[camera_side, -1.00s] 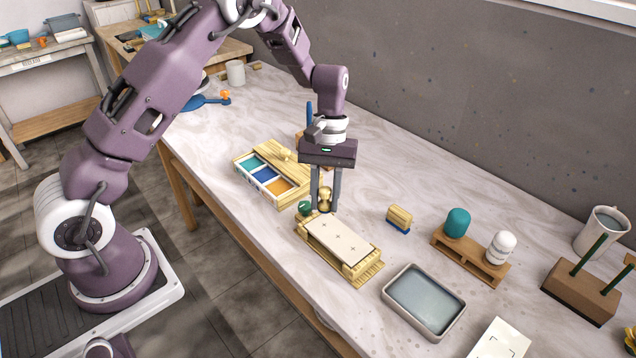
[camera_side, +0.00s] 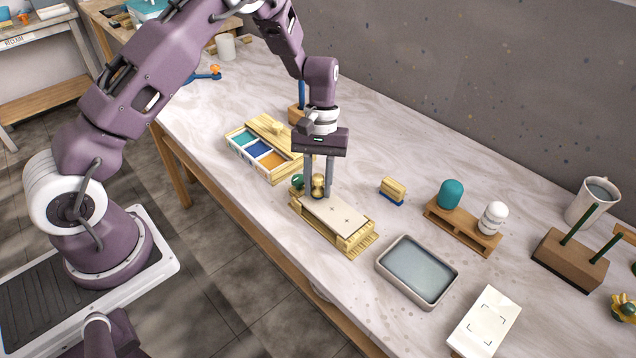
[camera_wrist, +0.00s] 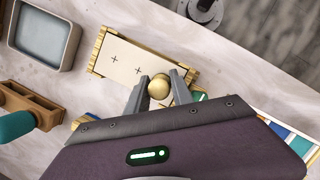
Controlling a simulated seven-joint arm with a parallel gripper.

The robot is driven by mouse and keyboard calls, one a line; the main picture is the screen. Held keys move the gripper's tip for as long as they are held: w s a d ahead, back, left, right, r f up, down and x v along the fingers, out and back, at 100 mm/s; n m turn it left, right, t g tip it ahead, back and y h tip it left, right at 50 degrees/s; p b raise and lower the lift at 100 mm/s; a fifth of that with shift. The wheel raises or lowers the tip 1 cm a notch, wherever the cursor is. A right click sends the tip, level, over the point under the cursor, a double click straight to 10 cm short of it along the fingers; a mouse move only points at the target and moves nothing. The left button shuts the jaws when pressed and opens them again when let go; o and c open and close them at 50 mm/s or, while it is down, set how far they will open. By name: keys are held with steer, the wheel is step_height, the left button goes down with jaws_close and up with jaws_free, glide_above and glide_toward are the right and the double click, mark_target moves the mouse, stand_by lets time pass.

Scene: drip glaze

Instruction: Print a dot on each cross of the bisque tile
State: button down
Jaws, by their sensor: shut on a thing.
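The bisque tile (camera_side: 335,213) is a pale slab with thin dark crosses, held in a light wooden frame (camera_side: 357,249). The wrist view also shows the tile (camera_wrist: 117,67), with two crosses clear; its end near my fingers is partly hidden. My gripper (camera_side: 319,190) is shut on a brass-coloured round knob (camera_wrist: 158,87), the top of a stamping tool. The knob also shows between my fingers in the side view (camera_side: 318,180). It is over the tile's far-left end. The tool's lower face is hidden, so I cannot tell whether it touches the tile.
A wooden paint box (camera_side: 262,152) with teal, blue and orange wells stands behind left. A dark green ball (camera_side: 297,181) is close beside my fingers. A blue-based wooden block (camera_side: 392,191), water tray (camera_side: 417,271), wooden rack (camera_side: 462,228) and white card (camera_side: 485,321) lie to the right.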

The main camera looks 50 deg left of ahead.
mark_target(331, 213)
steer(key=shift+f, duration=0.6)
stand_by(1.1)
steer(key=shift+r, duration=3.55)
steer(key=shift+d+f, duration=0.75)
steer(key=shift+f, duration=0.25)
steer(key=shift+d+f, duration=0.75)
steer(key=shift+f, duration=0.25)
steer(key=shift+d+f, duration=0.75)
steer(key=shift+f, duration=0.25)
steer(key=shift+f, duration=0.55)
